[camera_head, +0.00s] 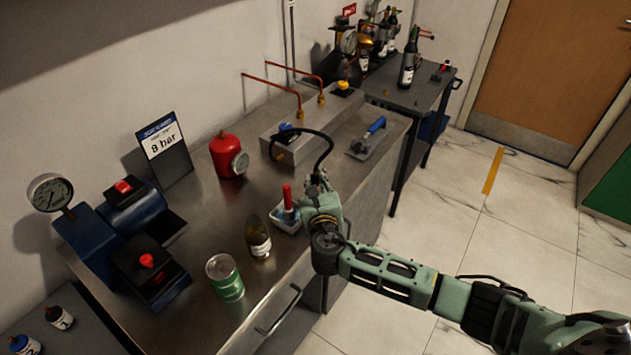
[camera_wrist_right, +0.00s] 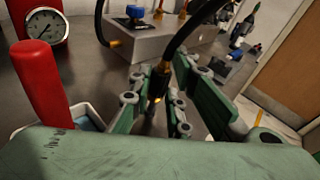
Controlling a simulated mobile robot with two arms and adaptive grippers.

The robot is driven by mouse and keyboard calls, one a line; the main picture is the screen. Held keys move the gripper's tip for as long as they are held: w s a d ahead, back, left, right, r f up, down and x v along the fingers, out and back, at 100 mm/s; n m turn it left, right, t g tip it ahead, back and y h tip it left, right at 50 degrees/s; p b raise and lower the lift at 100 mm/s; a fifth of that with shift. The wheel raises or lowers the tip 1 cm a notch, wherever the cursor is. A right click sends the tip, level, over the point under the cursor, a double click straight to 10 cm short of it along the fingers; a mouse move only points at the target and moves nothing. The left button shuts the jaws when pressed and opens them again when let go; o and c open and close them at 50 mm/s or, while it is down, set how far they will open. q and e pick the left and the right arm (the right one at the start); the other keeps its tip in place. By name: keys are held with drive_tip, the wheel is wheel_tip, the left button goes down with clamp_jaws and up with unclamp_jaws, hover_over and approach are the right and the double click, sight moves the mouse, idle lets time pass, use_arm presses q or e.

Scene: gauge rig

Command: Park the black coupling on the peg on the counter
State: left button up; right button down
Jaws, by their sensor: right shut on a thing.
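My right gripper (camera_head: 318,184) is above the front edge of the steel counter (camera_head: 210,180), shut on the black coupling at the free end of a black hose (camera_head: 325,137). In the right wrist view the dark coupling (camera_wrist_right: 158,84) is between the green fingers, with a brass-coloured part showing; the fingers hide much of it. An upright red post (camera_head: 287,197) stands at a small white tray just left of the gripper; it also shows in the wrist view (camera_wrist_right: 40,85). I cannot tell for sure whether this post is the peg. My left gripper is not in view.
The hose runs from a grey metal block (camera_head: 285,135) with copper pipes. A blue-handled tool (camera_head: 370,132) lies behind. A brown bottle (camera_head: 258,238), a green can (camera_head: 225,277) and a red canister with a gauge (camera_head: 228,156) stand on the counter. Blue gauge equipment (camera_head: 110,240) is at left.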

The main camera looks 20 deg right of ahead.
drive_tip(key=shift+f, duration=0.2)
drive_tip(key=shift+f+b, duration=0.8)
drive_tip(key=shift+f, duration=0.15)
drive_tip(key=shift+f, duration=0.15)
idle(0.5)
drive_tip(key=c, duration=1.8)
unclamp_jaws()
drive_tip(key=shift+o, duration=0.2)
drive_tip(key=o, duration=0.5)
drive_tip(key=v, duration=1.2)
